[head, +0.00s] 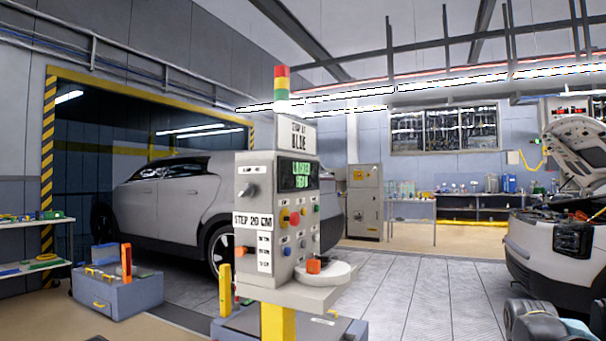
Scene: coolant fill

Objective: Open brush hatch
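I cannot pick out a brush hatch for sure. A low blue-grey box (118,294) stands on the floor at the left, with a yellow handle on its front and an orange upright piece and small items on top. A second low grey box (345,328) shows partly behind the foot of the control pedestal; its top is mostly hidden. My gripper is not in view, so its state and what it holds do not show. Dark rounded grey parts (540,322) at the lower right look like my arm.
The control pedestal (262,195), with knobs, buttons, a green-lit display and a signal light, stands in the middle. A silver car (170,200) is in the yellow-striped bay behind. An open-hood car (540,240) is at the right. The tiled floor (430,290) between is clear.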

